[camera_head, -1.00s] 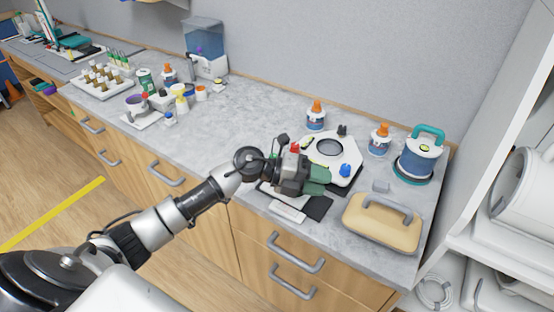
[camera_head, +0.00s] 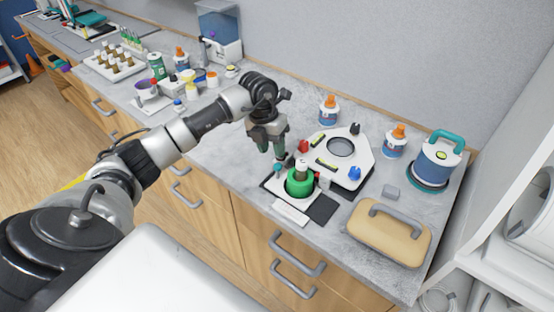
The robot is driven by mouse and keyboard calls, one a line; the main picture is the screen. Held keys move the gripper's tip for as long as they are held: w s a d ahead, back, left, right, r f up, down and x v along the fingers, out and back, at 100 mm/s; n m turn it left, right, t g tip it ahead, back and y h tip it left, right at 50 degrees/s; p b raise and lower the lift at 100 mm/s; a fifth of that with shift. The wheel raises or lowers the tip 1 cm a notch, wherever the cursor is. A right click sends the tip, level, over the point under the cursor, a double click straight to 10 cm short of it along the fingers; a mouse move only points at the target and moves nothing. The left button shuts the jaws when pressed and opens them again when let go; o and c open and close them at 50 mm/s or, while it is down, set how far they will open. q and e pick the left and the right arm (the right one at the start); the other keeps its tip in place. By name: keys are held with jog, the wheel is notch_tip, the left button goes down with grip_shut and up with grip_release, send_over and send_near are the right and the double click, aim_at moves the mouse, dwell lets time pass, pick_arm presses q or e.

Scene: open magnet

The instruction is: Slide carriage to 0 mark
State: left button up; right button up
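My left gripper (camera_head: 271,154) points down over the counter, just behind and left of a small device. Its two green fingers look apart, with nothing visible between them. The device has a white and dark flat base (camera_head: 321,209). I cannot make out which part is the carriage, and no 0 mark is readable. My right gripper is out of view.
A white plate with a round opening (camera_head: 360,172) lies right behind the device. A tan handled block (camera_head: 388,236), orange-capped bottles (camera_head: 327,112) and a teal-handled canister (camera_head: 437,158) stand around. Bare counter (camera_head: 222,145) lies to the left.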

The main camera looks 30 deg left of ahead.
aim_at(277, 164)
pick_arm(q)
jog(key=f, duration=0.3)
jog(key=shift+d+f+p, duration=0.1)
jog(key=shift+d+p, duration=0.25)
jog(key=shift+p, duration=0.05)
jog(key=shift+w+d+f, duration=0.1)
jog(key=shift+w+f, duration=0.05)
jog(key=shift+f, duration=0.5)
jog(key=shift+w+d+f, duration=0.1)
jog(key=shift+w+f, duration=0.05)
jog(key=shift+f, duration=0.45)
jog(key=shift+f+p, duration=0.25)
jog(key=shift+p, duration=0.05)
jog(key=shift+s+d+f, duration=0.1)
jog(key=shift+s, duration=0.05)
grip_shut()
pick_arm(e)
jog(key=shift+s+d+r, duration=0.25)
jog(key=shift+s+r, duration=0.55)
